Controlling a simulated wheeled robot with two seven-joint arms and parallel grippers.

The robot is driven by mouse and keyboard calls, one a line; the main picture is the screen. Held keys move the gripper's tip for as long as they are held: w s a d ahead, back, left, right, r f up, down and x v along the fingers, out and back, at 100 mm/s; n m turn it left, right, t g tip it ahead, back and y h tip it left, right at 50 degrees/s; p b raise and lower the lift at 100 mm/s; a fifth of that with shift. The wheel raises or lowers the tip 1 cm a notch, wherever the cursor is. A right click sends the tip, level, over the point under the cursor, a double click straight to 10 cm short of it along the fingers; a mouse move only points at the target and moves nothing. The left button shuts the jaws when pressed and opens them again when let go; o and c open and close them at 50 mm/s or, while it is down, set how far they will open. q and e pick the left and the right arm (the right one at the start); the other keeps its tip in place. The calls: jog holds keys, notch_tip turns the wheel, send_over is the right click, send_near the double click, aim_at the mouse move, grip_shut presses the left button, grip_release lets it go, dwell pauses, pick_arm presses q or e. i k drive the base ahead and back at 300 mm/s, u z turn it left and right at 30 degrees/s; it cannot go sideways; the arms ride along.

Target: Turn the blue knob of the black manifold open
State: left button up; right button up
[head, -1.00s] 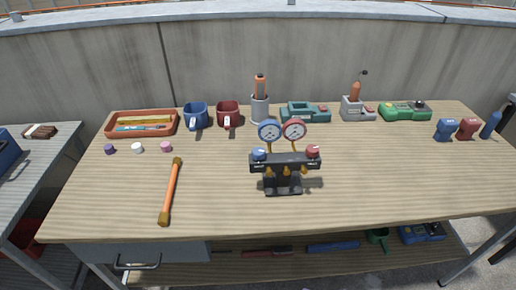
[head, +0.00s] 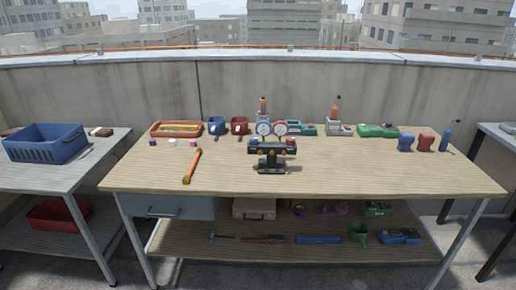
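The black manifold (head: 271,154) stands upright near the middle of the wooden workbench, on a black foot. Its blue knob (head: 253,141) is on the left end of its top, and a red knob (head: 290,141) is on the right end. A blue gauge (head: 264,128) and a red gauge (head: 280,129) rise above it, with brass fittings on its front. The knob's turn position is too small to tell. Neither of my grippers is in the head view.
An orange-handled rod (head: 192,165) lies left of the manifold. An orange tray (head: 176,129), mugs and tools line the bench's back. The bench top (head: 350,177) in front and right is clear. A side table with a blue crate (head: 46,143) stands left; a lower shelf holds tools.

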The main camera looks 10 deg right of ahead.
aim_at(253, 140)
jog(key=u, duration=0.85)
jog(key=i, duration=1.3)
jog(key=z, duration=0.4)
